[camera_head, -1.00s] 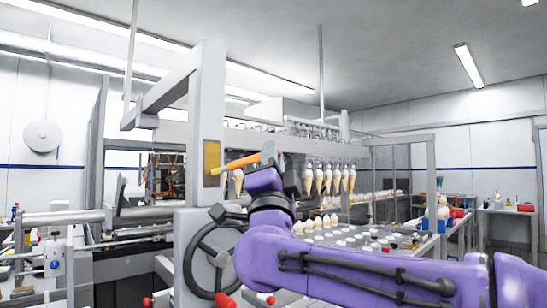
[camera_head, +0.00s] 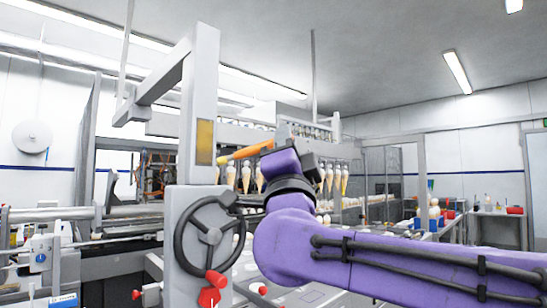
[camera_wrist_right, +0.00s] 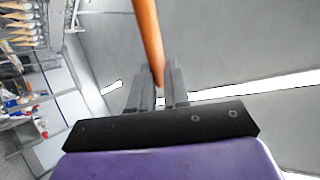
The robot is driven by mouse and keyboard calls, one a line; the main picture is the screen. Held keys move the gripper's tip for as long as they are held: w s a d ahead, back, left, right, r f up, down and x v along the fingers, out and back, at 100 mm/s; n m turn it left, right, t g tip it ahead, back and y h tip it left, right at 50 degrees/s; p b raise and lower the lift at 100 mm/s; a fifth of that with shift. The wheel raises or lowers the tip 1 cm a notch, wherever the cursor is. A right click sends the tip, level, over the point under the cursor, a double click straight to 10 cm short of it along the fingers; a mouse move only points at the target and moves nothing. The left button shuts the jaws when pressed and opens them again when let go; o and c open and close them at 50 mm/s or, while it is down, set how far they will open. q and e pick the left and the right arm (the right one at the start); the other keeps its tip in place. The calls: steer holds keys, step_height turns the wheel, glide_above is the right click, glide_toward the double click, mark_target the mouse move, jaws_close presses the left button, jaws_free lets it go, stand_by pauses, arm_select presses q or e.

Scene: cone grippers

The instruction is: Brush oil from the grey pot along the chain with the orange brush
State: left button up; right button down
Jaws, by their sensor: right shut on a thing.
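The orange brush (camera_head: 246,152) is held in my right gripper (camera_head: 270,150), whose purple wrist hides part of it in the head view. In the right wrist view the brush's orange handle (camera_wrist_right: 148,40) stands between the two fingers of the right gripper (camera_wrist_right: 160,82), which are shut on it. In the head view the brush points left, its tip close to the grey post with the yellow panel; I cannot tell whether they touch. I cannot make out the grey pot or the chain for certain. My left gripper is not in view.
A grey post (camera_head: 203,100) with a black handwheel (camera_head: 210,236) and red knobs stands just left of my right arm. Several cones (camera_head: 330,178) hang in a row behind the arm. A table with bottles and bins (camera_head: 440,222) is at the right.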

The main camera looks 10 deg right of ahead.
steer(key=shift+s+d, duration=0.15)
steer(key=shift+s, duration=0.1)
steer(key=shift+s+d+b, duration=0.45)
steer(key=shift+s+b, duration=0.15)
steer(key=shift+b, duration=0.05)
steer(key=shift+s+d+b, duration=0.4)
steer(key=shift+s+b, duration=0.2)
stand_by(0.4)
